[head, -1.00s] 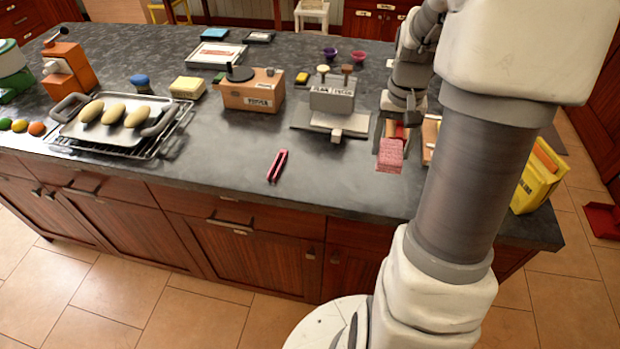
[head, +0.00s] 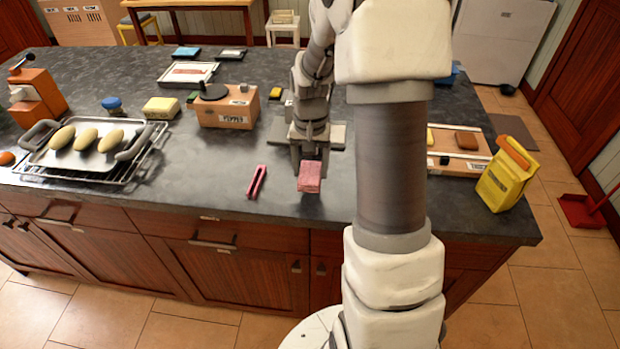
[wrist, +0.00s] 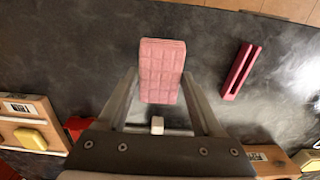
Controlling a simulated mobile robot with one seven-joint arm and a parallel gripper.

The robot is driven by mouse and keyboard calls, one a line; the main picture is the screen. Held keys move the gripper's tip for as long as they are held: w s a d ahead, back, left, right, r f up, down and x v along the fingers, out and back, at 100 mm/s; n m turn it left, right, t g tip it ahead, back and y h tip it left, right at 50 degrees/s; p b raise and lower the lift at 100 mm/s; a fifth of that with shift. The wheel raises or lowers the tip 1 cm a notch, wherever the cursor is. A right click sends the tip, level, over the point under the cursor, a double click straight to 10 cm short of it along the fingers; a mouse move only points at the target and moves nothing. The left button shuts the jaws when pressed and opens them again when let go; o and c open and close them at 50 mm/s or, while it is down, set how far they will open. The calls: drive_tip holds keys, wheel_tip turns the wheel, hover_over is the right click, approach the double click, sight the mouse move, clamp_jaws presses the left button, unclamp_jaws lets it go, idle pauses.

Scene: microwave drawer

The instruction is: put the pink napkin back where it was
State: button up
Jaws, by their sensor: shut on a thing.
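The pink napkin (head: 310,177) is a folded block with a quilted pattern. My gripper (head: 310,162) is shut on it and holds it above the dark counter, near the front edge. In the wrist view the napkin (wrist: 162,70) sits between the two fingertips and points away from the palm. I cannot tell exactly how high it is above the counter.
A pepper box (head: 226,108) stands behind. A wooden tray (head: 460,165) and a yellow bag (head: 507,180) are at right. Bare counter lies around the tongs.

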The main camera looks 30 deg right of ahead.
sight(310, 171)
drive_tip(key=shift+f, duration=2)
drive_tip(key=shift+f, duration=0.15)
drive_tip(key=o, duration=1.3)
